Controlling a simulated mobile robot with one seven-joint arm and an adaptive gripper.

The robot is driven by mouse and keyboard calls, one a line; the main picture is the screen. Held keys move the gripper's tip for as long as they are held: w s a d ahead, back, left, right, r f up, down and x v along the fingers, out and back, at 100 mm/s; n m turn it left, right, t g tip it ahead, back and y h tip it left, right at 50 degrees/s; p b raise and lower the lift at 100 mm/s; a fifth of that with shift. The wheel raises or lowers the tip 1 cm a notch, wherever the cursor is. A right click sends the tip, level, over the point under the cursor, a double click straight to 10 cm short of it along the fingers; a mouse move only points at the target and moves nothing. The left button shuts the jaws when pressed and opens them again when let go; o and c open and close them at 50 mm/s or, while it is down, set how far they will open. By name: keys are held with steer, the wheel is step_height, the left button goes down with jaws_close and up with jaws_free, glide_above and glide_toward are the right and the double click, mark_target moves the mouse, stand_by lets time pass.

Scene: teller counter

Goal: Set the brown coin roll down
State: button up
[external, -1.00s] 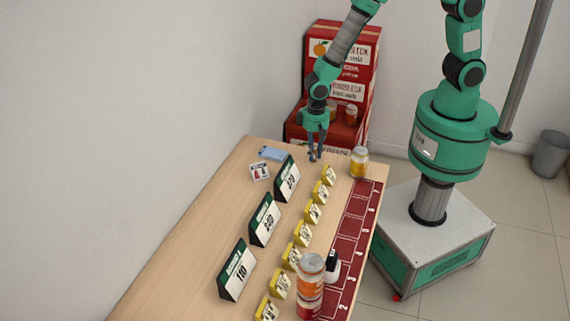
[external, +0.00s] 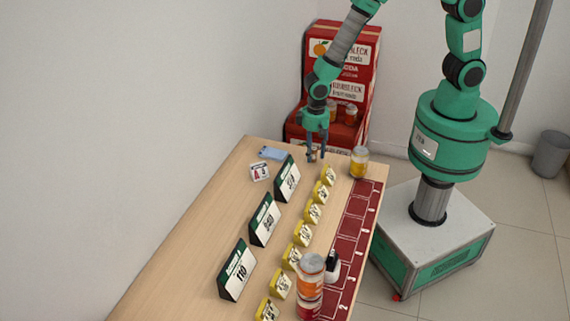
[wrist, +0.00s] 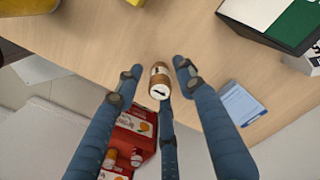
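The brown coin roll (wrist: 160,80) shows in the wrist view between my fingers, with a pale band and a dark mark on its near end. It appears upright at the far end of the wooden counter (external: 215,215). My gripper (wrist: 160,82) points down around it. Its two side fingertips stand apart, with narrow gaps to the roll, and the third finger is below it in the picture. In the external view my gripper (external: 316,155) is low over the counter's far end; the roll is too small there to make out clearly.
A blue-and-white card (external: 273,153) and a small sign (external: 260,172) lie left of my gripper. Green-topped price signs (external: 287,180) and a row of yellow tags (external: 328,175) stand nearby. A jar (external: 359,162) stands right.

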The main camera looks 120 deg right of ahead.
step_height(320, 180, up, 12)
steer(key=p, duration=0.2)
steer(key=shift+p, duration=0.4)
steer(key=shift+f, duration=0.1)
stand_by(0.4)
step_height(320, 180, up, 12)
steer(key=n+t, duration=0.1)
steer(key=n, duration=0.1)
glide_above(314, 148)
steer(key=s+a, duration=0.2)
steer(key=a, duration=0.1)
steer(key=s+a+r+n+t, duration=0.1)
steer(key=s+a+r+n, duration=0.15)
steer(key=r, duration=0.35)
steer(key=s+a+r+n+t, duration=0.1)
steer(key=s+a+r, duration=0.15)
steer(key=r, duration=0.25)
steer(key=s+a+r+n+t, duration=0.1)
steer(key=s+a+r+n, duration=0.1)
steer(key=s+r, duration=0.4)
steer(key=s+a+r+n+t, duration=0.1)
steer(key=s+a+r+n, duration=0.2)
steer(key=s, duration=1.1)
step_height(314, 148, up, 4)
steer(key=shift+s+a+f+n+t, duration=0.15)
steer(key=shift+a+f+n+t, duration=0.15)
steer(key=shift+n, duration=0.45)
steer(key=shift+r, duration=0.1)
